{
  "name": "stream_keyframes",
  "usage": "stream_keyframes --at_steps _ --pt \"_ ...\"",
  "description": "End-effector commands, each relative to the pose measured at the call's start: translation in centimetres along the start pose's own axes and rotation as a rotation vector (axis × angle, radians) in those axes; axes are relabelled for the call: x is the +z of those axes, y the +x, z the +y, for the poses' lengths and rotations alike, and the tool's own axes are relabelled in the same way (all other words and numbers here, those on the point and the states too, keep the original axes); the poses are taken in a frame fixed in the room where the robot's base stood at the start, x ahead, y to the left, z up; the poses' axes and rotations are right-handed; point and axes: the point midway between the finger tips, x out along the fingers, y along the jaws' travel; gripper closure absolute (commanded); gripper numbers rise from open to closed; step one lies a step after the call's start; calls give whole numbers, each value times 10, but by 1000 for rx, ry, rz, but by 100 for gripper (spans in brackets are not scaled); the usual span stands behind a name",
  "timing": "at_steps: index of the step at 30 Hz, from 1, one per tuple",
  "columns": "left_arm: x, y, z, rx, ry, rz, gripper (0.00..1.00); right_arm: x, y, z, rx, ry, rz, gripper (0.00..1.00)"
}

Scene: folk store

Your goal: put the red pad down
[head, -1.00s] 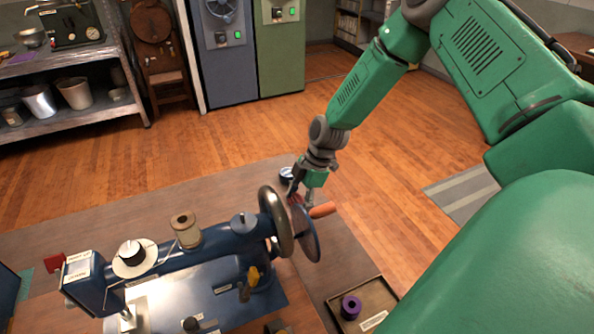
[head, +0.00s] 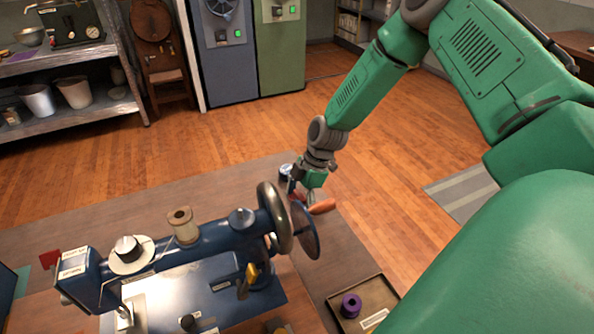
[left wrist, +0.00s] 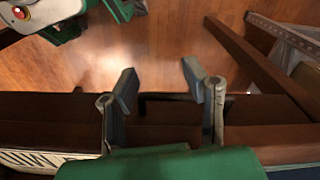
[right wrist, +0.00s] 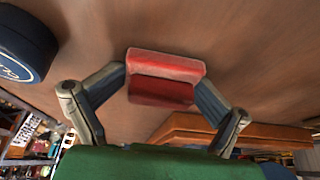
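The red pad (right wrist: 165,78) is between the two fingertips of my right gripper (right wrist: 166,85) in the right wrist view, and both tips meet its sides. Brown tabletop lies beyond it; I cannot tell whether the pad touches the table. In the head view my right gripper (head: 301,192) is low over the table, behind the sewing machine's handwheel (head: 276,217), with only a bit of red showing. My left gripper (left wrist: 158,85) is open and empty in the left wrist view and outside the head view.
A dark blue round tin (right wrist: 25,45) sits close by the right gripper. The orange crank handle (head: 322,207) is right beside it. The blue sewing machine (head: 150,260) fills the table's front. A tray (head: 372,296) holds a purple spool (head: 350,305). Table left of the tin is clear.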

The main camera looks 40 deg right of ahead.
Motion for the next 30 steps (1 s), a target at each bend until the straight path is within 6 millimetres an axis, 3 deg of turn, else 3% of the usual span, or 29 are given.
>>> stream_keyframes --at_steps 17,20,30 --pt "0 -8 0 0 0 -1 60 2 -8 -3 0 4 -6 29" --pt "0 -15 0 0 0 -1 60 -2 -22 -1 5 2 -3 29" --pt "-1 -25 0 0 0 -1 60 -5 -99 -1 9 0 -1 29"
